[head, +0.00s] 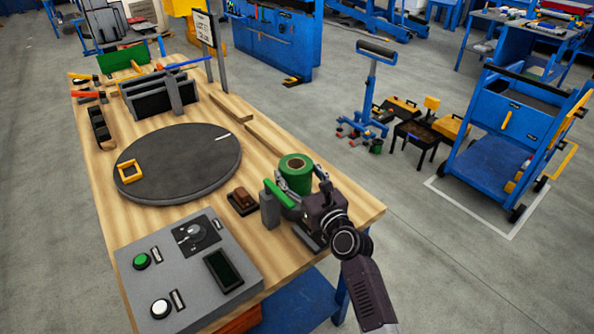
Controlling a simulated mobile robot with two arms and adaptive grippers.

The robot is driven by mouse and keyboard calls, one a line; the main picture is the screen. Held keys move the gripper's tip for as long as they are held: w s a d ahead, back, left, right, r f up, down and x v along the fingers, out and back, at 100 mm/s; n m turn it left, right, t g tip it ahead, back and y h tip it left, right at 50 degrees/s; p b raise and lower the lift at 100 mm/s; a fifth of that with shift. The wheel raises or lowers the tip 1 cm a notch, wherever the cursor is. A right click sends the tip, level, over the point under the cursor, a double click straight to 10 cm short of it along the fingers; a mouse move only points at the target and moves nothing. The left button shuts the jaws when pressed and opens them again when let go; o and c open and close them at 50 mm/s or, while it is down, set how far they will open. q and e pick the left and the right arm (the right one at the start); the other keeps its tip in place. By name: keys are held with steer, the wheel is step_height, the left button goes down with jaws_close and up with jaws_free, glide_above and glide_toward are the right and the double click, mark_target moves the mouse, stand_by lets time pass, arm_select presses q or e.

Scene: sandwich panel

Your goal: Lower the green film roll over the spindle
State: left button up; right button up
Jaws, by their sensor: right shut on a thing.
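The green film roll (296,174) is upright near the table's right edge, with its brown core facing up. My right gripper (301,187) reaches in from the lower right and is shut on the roll, its fingers against the roll's near side. I cannot make out the spindle; the roll and gripper may hide it. I cannot tell whether the roll's underside touches anything. A grey stand with a green bar (279,194) is just left of the gripper, partly covered by it. My left gripper is not in view.
A small brown-topped block (242,201) and a grey control panel (187,272) are nearby. A wooden strip (262,143) lies behind the roll.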

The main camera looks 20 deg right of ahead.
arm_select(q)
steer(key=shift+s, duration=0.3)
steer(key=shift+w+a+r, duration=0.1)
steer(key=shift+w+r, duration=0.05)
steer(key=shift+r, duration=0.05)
arm_select(e)
steer(key=shift+s, duration=0.25)
steer(key=o, duration=1.4)
steer(key=shift+f, duration=0.1)
steer(key=shift+s+d, duration=0.3)
steer(key=shift+s, duration=1.7)
steer(key=shift+s+d, duration=0.3)
steer(key=shift+s, duration=1.65)
steer(key=shift+s+d, duration=0.3)
steer(key=shift+s, duration=1.7)
arm_select(q)
steer(key=shift+p, duration=0.3)
